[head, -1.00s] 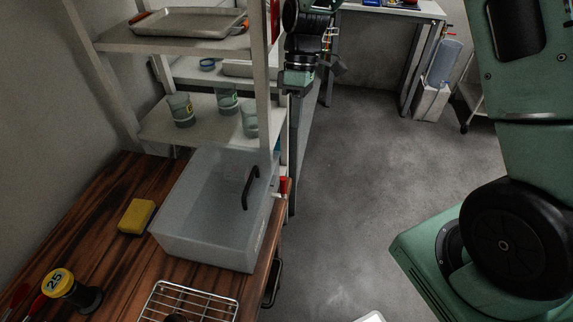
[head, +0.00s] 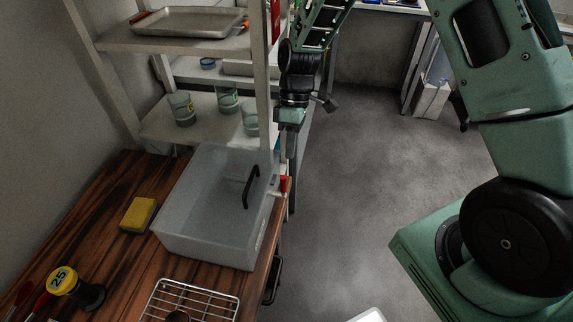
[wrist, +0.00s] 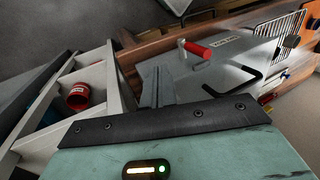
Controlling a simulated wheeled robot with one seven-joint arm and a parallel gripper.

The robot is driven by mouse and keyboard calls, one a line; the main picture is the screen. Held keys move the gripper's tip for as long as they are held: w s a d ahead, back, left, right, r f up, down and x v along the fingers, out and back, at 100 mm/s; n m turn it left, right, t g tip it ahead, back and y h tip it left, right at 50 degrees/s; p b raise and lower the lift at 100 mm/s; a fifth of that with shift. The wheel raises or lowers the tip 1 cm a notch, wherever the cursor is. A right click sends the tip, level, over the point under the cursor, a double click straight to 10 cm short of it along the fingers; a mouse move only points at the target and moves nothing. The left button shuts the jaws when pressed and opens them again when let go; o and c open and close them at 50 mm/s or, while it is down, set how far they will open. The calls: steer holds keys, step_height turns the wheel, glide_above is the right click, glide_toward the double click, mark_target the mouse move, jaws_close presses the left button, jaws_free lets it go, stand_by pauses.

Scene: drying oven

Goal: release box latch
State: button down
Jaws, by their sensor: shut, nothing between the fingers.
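The box (head: 205,230) is a pale translucent bin with a black bar handle (head: 250,187) and stands on the wooden bench. Its red latch (head: 285,184) is on the right side. In the wrist view the red latch (wrist: 197,49) sticks out from the grey box (wrist: 222,65), and the black handle (wrist: 240,80) lies lower right. Exact depth is unclear.
A shelf post (head: 263,90) and shelf with glass beakers (head: 227,98) stand close left of my arm. A yellow sponge (head: 137,215), wire rack (head: 190,300) and yellow-topped weight (head: 72,288) are on the bench. The floor to the right is open.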

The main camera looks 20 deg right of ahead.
mark_target(283, 188)
steer(key=shift+s+a+f+p, duration=0.25)
steer(key=shift+s+a+f, duration=0.2)
steer(key=shift+s, duration=0.2)
steer(key=shift+s+a+f+p, duration=0.2)
steer(key=shift+s+a+f, duration=0.1)
steer(key=shift+s+a, duration=0.3)
steer(key=shift+s+a+f+p, duration=0.25)
steer(key=shift+s+a+f, duration=0.15)
steer(key=shift+s, duration=0.35)
